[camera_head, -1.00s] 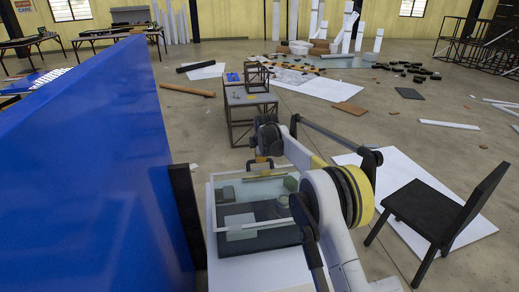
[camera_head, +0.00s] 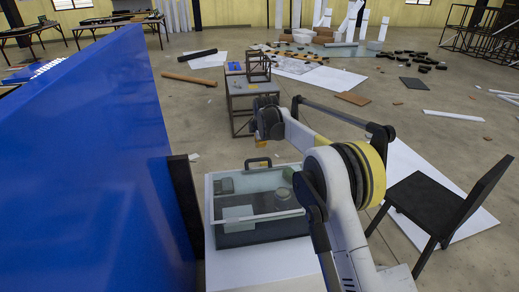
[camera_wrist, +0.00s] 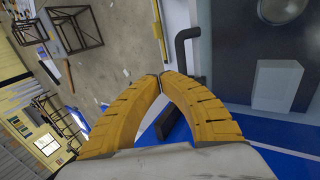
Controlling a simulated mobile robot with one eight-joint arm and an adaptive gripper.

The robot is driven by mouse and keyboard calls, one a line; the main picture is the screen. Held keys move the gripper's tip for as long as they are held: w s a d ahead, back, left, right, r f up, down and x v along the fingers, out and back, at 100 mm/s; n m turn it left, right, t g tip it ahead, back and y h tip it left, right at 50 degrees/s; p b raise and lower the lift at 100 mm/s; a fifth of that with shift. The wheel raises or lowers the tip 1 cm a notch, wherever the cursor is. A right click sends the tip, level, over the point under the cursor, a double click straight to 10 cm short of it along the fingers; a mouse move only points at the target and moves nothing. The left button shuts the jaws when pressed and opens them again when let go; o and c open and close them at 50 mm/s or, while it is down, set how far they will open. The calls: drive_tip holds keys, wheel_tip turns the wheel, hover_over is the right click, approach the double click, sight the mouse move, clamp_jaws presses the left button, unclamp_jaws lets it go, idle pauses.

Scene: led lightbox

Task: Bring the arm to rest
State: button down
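My arm (camera_head: 351,185) reaches from the lower right over the floor, bent at its yellow-ringed joint. Its dark wrist end (camera_head: 268,118) is above and behind a clear-topped box. My gripper (camera_wrist: 162,78) shows in the wrist view as two yellow ribbed fingers with their tips together and nothing visible between them.
A white block (camera_head: 238,214) and a round grey piece (camera_head: 284,198) are inside the box. A tall blue panel (camera_head: 90,170) stands left. A black chair (camera_head: 428,205) is right. A small table (camera_head: 250,92) stands behind my wrist.

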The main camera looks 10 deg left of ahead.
drive_tip(key=s+d+r+m+b, duration=0.1)
drive_tip(key=s+d+r+m, duration=0.35)
drive_tip(key=r, duration=0.75)
drive_tip(key=s+d+r+m+h+b, duration=0.1)
drive_tip(key=s+d+r+m+b, duration=0.15)
drive_tip(key=s+d, duration=0.65)
drive_tip(key=s+d+r+m+b, duration=0.15)
drive_tip(key=s+d+m, duration=0.35)
drive_tip(key=s, duration=0.8)
drive_tip(key=s+d+f+m+b, duration=0.1)
drive_tip(key=s+d+f+m, duration=0.2)
drive_tip(key=s, duration=0.5)
drive_tip(key=s+d+f+m+b, duration=0.2)
drive_tip(key=s+f, duration=0.4)
drive_tip(key=s, duration=0.3)
drive_tip(key=s+d+f+m+t+b, duration=0.1)
drive_tip(key=s+d+f+m, duration=0.3)
drive_tip(key=s, duration=0.4)
drive_tip(key=shift+s+d+f+h+b, duration=0.15)
drive_tip(key=shift+s+f+h+b, duration=0.2)
drive_tip(key=shift+f+b, duration=0.35)
